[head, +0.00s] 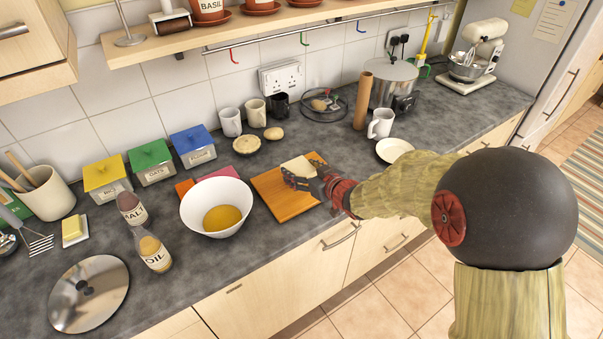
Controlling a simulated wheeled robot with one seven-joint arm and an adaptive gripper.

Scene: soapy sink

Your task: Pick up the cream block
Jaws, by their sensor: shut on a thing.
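The cream block (299,165) is at the back part of an orange-brown board (283,203) on the dark worktop. My gripper (291,178) reaches in from the right and is shut on the cream block. Its dark fingers hide the block's near side. I cannot tell whether the block still touches the board or is slightly above it.
A white bowl with yellow contents (202,208) stands close left of the board. A white mug (381,123), a brown tube (363,100) and a pale plate (394,149) are to the right. A pie (246,145) is behind. The worktop's front edge is near.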

